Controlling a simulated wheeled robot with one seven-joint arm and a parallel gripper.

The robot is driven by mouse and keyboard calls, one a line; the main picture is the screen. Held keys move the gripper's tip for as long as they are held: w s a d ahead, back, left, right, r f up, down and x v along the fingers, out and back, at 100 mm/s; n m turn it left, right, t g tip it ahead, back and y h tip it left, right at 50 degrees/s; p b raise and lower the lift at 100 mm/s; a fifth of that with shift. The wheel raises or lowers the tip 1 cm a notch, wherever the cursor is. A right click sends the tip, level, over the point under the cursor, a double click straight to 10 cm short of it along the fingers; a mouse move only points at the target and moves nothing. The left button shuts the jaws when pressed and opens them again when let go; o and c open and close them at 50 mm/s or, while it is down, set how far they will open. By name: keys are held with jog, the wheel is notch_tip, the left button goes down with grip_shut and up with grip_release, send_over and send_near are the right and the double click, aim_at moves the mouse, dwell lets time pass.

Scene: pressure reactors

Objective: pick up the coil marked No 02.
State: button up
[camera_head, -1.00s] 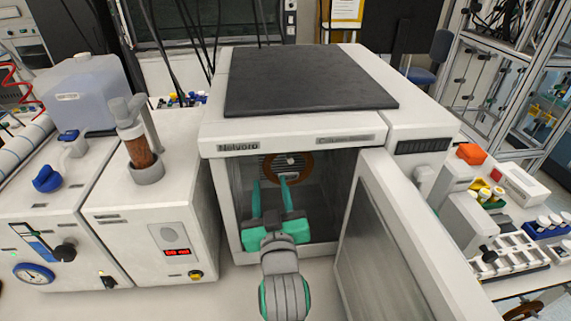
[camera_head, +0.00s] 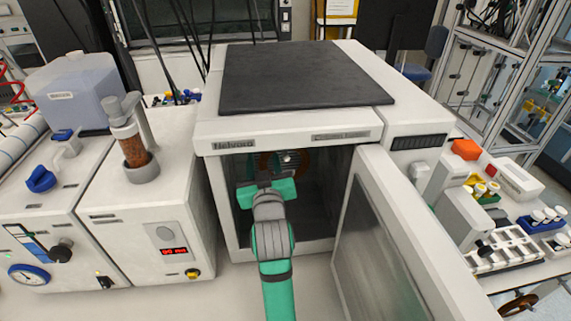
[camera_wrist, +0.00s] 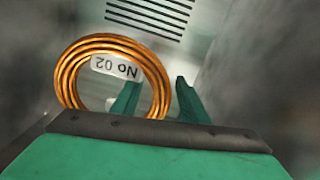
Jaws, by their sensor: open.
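The coil marked No 02 (camera_wrist: 160,75) is a ring of copper-coloured windings with a white tag that reads upside down in the wrist view. In the head view the coil (camera_head: 302,160) shows at the back of the open oven chamber, partly hidden by my gripper. My gripper (camera_wrist: 155,95) is open inside the chamber. In the wrist view one green finger overlaps the ring's opening and the other is just right of the ring, so the ring's right side appears between them. I cannot tell whether they touch it. In the head view my gripper (camera_head: 268,180) reaches through the doorway.
The oven door (camera_head: 385,250) stands open to the right of my arm. The chamber walls are close around my gripper. A control box with a red display (camera_head: 175,251) stands to the left. Racks with vials (camera_head: 510,248) are at the right.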

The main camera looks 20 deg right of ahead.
jog(key=shift+a, duration=0.1)
grip_shut()
